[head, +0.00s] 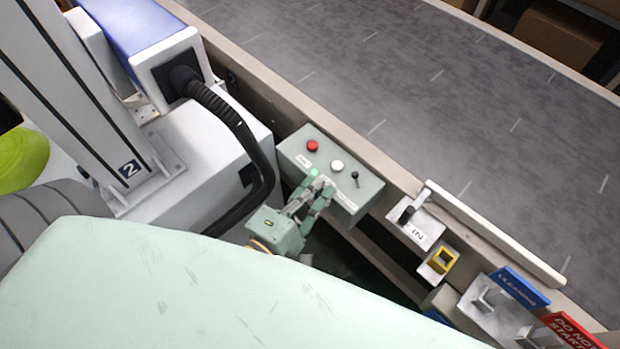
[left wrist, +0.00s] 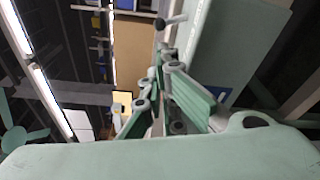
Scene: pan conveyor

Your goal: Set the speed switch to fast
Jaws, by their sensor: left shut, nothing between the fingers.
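The grey-green control box (head: 371,191) is fixed to the near side of the conveyor. On its top are a red button (head: 312,146), a white button (head: 337,166), a green button (head: 314,172) and a small black switch lever (head: 355,175). Labels there are too small to read. My left gripper (head: 322,184) is shut and empty over the near edge of the box, left of the switch lever. In the left wrist view its fingers (left wrist: 168,62) are beside the box (left wrist: 215,45), with a dark-knobbed lever (left wrist: 170,20) just beyond. My right gripper is not in view.
A black hose (head: 240,130) curves down left of the box. To the right are a black handle (head: 406,214) on a plate marked IN, a yellow square holder (head: 443,260), and blue (head: 519,287) and red (head: 572,331) signs. The conveyor belt (head: 400,80) is empty.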

